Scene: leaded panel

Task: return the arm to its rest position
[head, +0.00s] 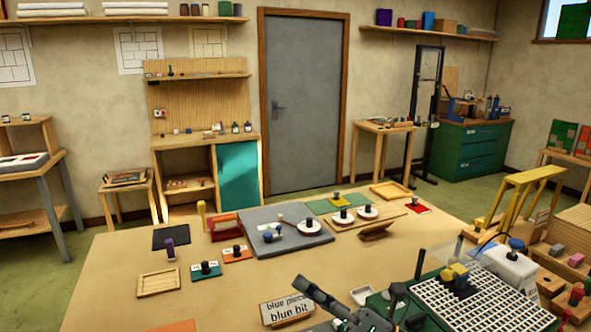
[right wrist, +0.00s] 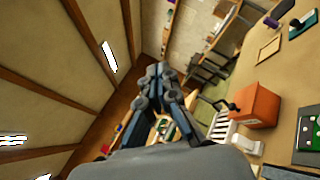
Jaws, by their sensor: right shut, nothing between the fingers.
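My right gripper (head: 306,284) shows at the bottom of the head view, reaching up and left over the front of the table, next to the small sign that reads "blue piece / blue bit" (head: 287,308). It is shut and empty. In the right wrist view its dark fingers (right wrist: 160,72) are together, with only the room behind them and nothing held. The wrist view is strongly tilted, with ceiling beams on the left. My left gripper is not in the head view.
The wooden table (head: 110,290) holds a grey board (head: 262,243), an empty wooden tray (head: 158,282) and several coloured plates with black knobs. A white grid (head: 470,300) and yellow frame (head: 515,190) stand at right. An orange box (right wrist: 254,105) shows in the wrist view. The table's left front is mostly clear.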

